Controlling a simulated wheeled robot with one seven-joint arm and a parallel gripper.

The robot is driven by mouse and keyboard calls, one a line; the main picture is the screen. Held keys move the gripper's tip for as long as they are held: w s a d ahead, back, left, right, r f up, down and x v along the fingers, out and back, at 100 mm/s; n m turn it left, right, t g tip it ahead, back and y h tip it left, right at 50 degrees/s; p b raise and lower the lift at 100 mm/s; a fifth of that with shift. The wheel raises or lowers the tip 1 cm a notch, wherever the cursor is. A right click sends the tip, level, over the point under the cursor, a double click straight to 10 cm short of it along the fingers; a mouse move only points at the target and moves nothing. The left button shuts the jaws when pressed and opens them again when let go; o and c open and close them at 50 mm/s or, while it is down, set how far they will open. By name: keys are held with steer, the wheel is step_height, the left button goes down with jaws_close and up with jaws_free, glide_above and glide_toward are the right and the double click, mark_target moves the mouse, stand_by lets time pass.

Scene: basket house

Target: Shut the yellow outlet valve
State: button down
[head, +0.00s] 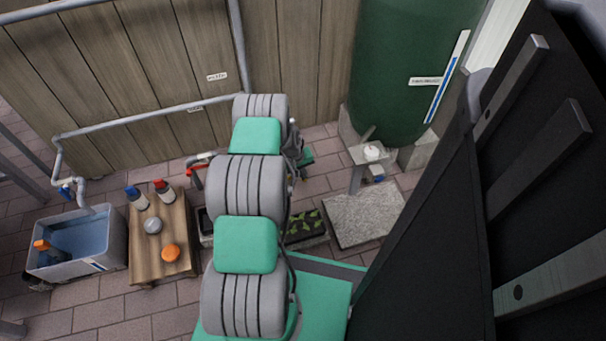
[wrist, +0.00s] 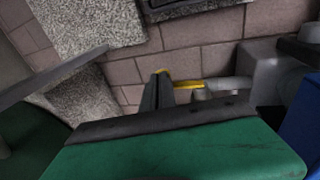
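The yellow outlet valve shows in the wrist view as a yellow lever (wrist: 188,84) beside a short grey pipe (wrist: 228,84). A bit of yellow also shows at the tip of my gripper (wrist: 160,80). The dark fingers of my gripper stand in front of the lever's left end and hide part of it. They look touching or very close; I cannot tell which. The fingers overlap in this view, so their opening is not clear.
A large green tank (head: 405,65) stands at the back right of the head view, with a grey slab (head: 365,215) before it. A red-handled valve (head: 197,178) shows left of my arm. A wooden table (head: 160,235) with bottles and a water-filled tub (head: 105,255) stand at left.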

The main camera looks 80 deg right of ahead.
steer(key=shift+w, duration=0.1)
